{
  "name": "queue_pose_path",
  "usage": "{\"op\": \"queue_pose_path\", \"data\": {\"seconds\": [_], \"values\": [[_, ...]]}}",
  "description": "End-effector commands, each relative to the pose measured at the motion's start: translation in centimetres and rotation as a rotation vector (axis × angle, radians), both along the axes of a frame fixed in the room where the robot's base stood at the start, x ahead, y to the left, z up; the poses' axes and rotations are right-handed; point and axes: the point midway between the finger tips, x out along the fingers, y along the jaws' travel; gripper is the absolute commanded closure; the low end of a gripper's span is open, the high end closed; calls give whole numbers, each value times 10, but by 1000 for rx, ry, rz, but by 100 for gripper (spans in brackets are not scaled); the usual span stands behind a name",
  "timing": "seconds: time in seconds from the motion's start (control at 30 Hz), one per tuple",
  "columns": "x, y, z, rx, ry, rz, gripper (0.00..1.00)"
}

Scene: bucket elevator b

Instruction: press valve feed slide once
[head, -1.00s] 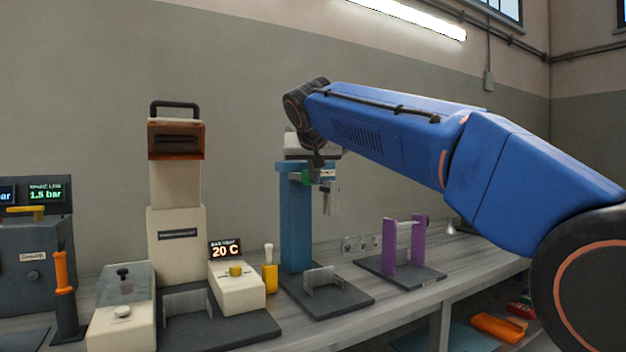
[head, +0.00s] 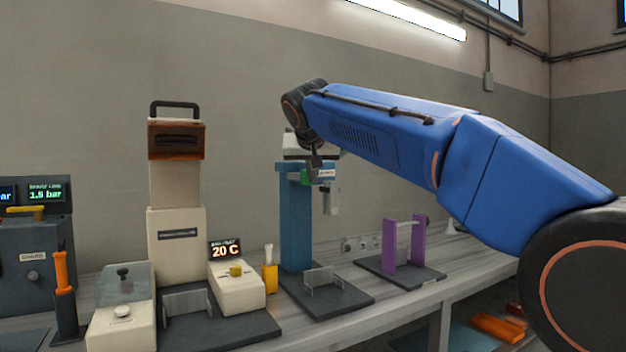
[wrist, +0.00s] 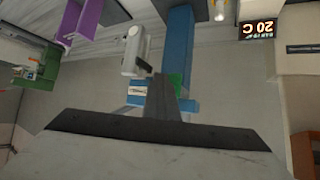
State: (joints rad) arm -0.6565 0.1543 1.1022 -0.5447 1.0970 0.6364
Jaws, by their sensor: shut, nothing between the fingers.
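A blue column (head: 296,225) stands on a dark base at the back of the bench. Near its top are a green block (head: 305,177) and a white label (head: 326,173), too small to read; I cannot tell for certain which part is the valve feed slide. My gripper (head: 315,166) is shut and empty, right at the green block in the head view. In the wrist view, upside down, my gripper (wrist: 164,80) points at the column top, with the green block (wrist: 177,82) beside it and the label on the other side. Whether they touch is unclear.
A purple two-post stand (head: 390,246) is right of the blue column. A cream machine (head: 175,235) and a 20 C display (head: 225,250) are to its left. A grey console (head: 32,265) is far left.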

Motion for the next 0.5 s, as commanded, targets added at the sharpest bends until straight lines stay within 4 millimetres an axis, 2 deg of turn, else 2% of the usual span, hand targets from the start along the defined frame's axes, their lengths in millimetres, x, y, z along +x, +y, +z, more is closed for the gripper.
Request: {"op": "queue_pose_path", "data": {"seconds": [0.5], "values": [[-13, -9, 0, -1, 0, 1, 100]]}}
